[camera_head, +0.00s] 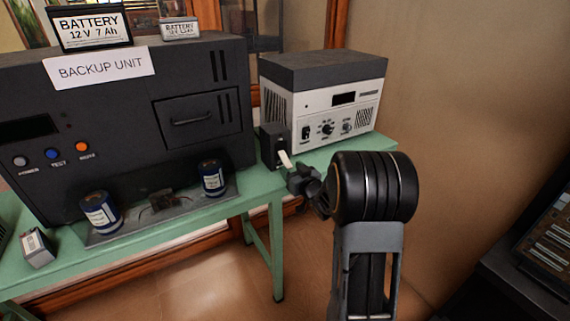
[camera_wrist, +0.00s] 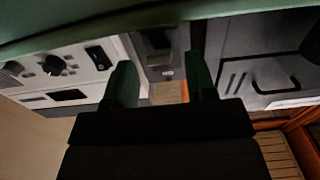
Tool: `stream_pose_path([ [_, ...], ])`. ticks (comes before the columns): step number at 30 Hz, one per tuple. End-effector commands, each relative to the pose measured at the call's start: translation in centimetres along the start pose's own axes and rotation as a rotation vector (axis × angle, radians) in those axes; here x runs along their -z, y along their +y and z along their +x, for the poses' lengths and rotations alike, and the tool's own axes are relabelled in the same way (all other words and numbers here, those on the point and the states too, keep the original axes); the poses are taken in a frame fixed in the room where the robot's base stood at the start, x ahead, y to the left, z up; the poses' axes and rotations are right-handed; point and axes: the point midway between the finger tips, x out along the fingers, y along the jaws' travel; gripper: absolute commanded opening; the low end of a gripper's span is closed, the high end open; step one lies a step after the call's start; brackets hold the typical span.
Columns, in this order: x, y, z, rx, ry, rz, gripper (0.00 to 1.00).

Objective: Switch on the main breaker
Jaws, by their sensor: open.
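The main breaker appears to be the small dark upright box (camera_head: 270,143) on the green table, between the black backup unit and the white device. A pale lever (camera_head: 285,159) sticks out of its front and slants downward. My gripper (camera_head: 299,178) is just in front of and below the lever in the head view, small and partly hidden by my wrist. In the wrist view, which is upside down, its two fingers (camera_wrist: 162,82) are apart with nothing held. The breaker's grey face (camera_wrist: 166,62) shows between and beyond them. I cannot tell whether a finger touches the lever.
The backup unit (camera_head: 110,110) stands left of the breaker, with a drawer and coloured buttons. The white device (camera_head: 335,110) with knobs stands close on the right. Blue cylinders (camera_head: 212,178) stand on a grey tray (camera_head: 150,212) at the front of the green table (camera_head: 262,185).

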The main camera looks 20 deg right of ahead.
Motion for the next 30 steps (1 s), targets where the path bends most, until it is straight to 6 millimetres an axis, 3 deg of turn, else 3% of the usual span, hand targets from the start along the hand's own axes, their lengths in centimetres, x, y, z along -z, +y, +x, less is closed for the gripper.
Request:
stream_pose_path([
  [3,-0.1,-0.1,1.9,0.001,0.000,0.000,0.51],
  [9,0.0,0.0,4.0,0.000,0.001,0.000,0.51],
  [23,0.0,0.0,4.8,-0.001,0.000,0.000,0.51],
  [30,0.0,0.0,4.7,-0.001,0.000,0.000,0.29],
])
